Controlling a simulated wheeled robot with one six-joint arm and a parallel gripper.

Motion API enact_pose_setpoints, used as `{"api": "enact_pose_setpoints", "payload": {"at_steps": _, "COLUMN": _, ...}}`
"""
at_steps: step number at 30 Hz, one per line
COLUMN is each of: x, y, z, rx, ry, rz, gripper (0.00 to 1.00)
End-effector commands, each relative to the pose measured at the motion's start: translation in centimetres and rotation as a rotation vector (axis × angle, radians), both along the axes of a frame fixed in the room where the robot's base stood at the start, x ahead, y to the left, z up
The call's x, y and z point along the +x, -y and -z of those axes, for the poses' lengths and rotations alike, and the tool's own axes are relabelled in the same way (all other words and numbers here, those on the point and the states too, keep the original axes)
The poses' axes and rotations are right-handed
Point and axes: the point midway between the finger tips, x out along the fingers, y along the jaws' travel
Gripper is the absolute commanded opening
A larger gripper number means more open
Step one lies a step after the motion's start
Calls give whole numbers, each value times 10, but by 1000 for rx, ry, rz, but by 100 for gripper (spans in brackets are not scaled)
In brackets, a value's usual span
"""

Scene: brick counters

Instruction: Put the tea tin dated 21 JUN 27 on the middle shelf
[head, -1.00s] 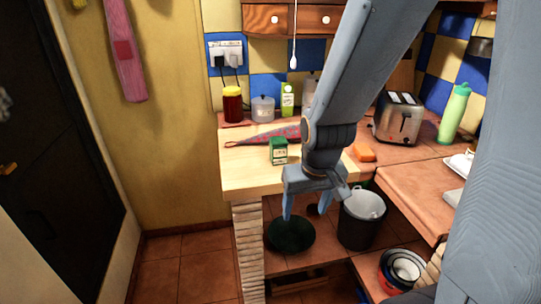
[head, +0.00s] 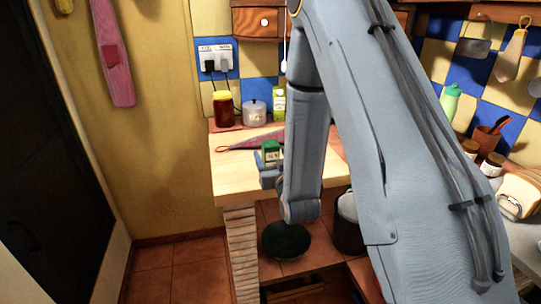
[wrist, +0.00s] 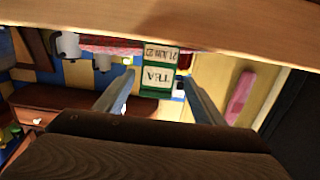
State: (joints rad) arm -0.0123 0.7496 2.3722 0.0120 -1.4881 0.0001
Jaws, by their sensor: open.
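The green tea tin (head: 271,150) stands on the light wooden counter top near its front edge. In the wrist view the tin (wrist: 158,76) appears upside down, with white labels that read TEA and 21 JUN 27. My gripper (head: 269,174) is open at the front of the tin. In the wrist view the two fingers of my gripper (wrist: 157,84) lie to either side of the tin, with gaps; whether they reach past its front face I cannot tell. A tiled surface (head: 270,212) shows below the counter; I cannot tell if it is the middle shelf.
A patterned red cloth item (head: 255,140) lies between. Below the counter are a dark green round object (head: 286,241) and a dark bin (head: 348,232).

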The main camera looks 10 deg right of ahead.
Motion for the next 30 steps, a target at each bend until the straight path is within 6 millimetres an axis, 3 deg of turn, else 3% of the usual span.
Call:
{"api": "enact_pose_setpoints", "payload": {"at_steps": 7, "x": 6, "y": 0, "z": -4, "rx": 0, "ry": 64, "rz": 0, "gripper": 63}}
{"api": "enact_pose_setpoints", "payload": {"at_steps": 24, "x": 72, "y": 5, "z": 3, "rx": 0, "ry": 64, "rz": 0, "gripper": 63}}
{"api": "enact_pose_setpoints", "payload": {"at_steps": 30, "x": 78, "y": 5, "z": 5, "rx": 0, "ry": 63, "rz": 0, "gripper": 63}}
